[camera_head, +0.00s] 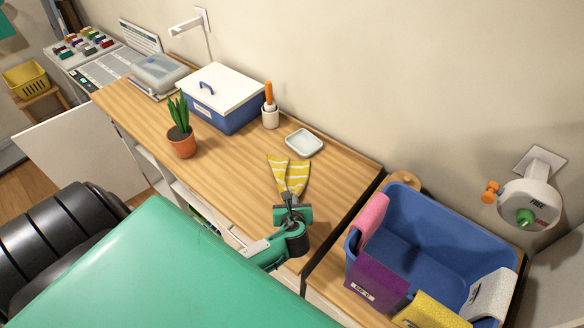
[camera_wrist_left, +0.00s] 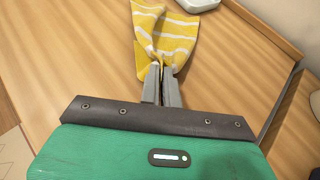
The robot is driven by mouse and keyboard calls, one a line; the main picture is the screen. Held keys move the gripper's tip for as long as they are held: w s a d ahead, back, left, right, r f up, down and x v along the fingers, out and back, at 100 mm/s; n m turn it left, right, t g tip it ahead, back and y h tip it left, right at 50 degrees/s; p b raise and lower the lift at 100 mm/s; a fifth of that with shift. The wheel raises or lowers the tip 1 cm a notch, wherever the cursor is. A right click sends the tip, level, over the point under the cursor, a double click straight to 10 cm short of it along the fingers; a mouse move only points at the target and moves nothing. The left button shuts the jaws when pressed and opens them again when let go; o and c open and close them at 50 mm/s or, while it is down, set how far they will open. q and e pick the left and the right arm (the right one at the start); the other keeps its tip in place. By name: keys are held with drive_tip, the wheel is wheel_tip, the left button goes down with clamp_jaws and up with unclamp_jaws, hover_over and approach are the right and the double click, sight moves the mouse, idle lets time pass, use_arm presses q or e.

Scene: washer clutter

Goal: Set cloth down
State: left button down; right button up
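A yellow cloth with white stripes (camera_head: 287,175) is pinched at its near end by my left gripper (camera_head: 291,197). It fans out in two folds toward the back of the wooden counter (camera_head: 225,170). In the left wrist view the cloth (camera_wrist_left: 165,35) spreads from between the nearly closed fingertips of my left gripper (camera_wrist_left: 161,70). The cloth is at or close to the counter surface; I cannot tell how much of it touches. My right gripper is not in view.
A pale soap dish (camera_head: 304,142) lies just behind the cloth. A white cup with an orange-handled tool (camera_head: 270,116), a blue box with white lid (camera_head: 222,100) and a potted plant (camera_head: 181,140) stand farther left. A blue basin (camera_head: 430,225) with cloths over its rim is at right.

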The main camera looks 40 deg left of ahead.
use_arm(q)
drive_tip(key=shift+s+d+f, duration=0.35)
drive_tip(key=shift+s+f, duration=0.25)
drive_tip(key=shift+s+d+f, duration=0.35)
drive_tip(key=shift+s+f, duration=0.2)
drive_tip(key=c, duration=1.2)
unclamp_jaws()
drive_tip(key=r+p, duration=0.2)
drive_tip(key=shift+s+d+r+p, duration=0.15)
drive_tip(key=shift+s+d+p, duration=0.1)
drive_tip(key=shift+p, duration=0.15)
drive_tip(key=s+d+r, duration=0.1)
drive_tip(key=s+r, duration=0.2)
drive_tip(key=r, duration=0.4)
drive_tip(key=shift+d+r, duration=0.35)
drive_tip(key=shift+d, duration=0.05)
